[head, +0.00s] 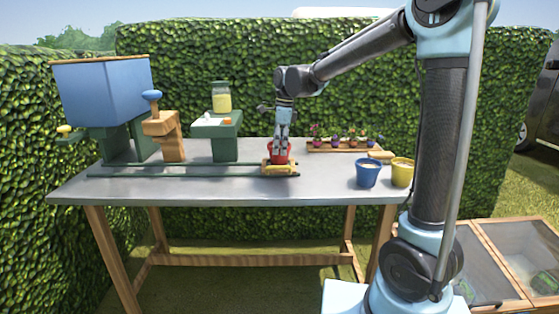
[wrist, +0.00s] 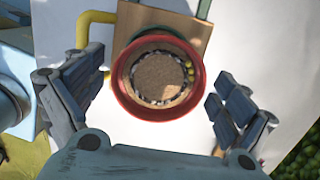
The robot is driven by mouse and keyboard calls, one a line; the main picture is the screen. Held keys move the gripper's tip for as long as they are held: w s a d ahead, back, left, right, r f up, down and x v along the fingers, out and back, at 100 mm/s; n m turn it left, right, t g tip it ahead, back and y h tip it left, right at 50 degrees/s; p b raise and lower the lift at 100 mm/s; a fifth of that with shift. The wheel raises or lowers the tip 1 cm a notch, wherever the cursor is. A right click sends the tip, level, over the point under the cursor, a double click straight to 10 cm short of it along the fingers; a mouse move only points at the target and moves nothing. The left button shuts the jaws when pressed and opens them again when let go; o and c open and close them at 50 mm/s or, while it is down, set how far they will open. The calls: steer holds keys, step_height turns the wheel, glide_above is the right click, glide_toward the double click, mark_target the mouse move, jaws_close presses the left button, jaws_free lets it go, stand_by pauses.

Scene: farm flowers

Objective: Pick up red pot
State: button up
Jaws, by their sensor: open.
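The red pot (head: 271,149) stands upright on a small wooden carriage (head: 281,167) at the front of the table's rail. In the wrist view the red pot (wrist: 121,88) shows from above as a red rim around a brown inside, with a few small yellow bits at its right. My gripper (head: 281,150) points down over the pot. In the wrist view my gripper (wrist: 155,98) is open, with one finger on each side of the pot and a visible gap on both sides. The carriage (wrist: 192,30) also shows behind the pot there.
Green rails (head: 190,171) run left along the grey table (head: 330,187). A blue hopper (head: 100,92), a wooden stand (head: 168,137) and a green block (head: 225,142) stand left. A flower tray (head: 335,149) lies right, with a blue bucket (head: 367,174) and a yellow bucket (head: 402,173).

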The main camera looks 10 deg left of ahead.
steer(key=c, duration=1.9)
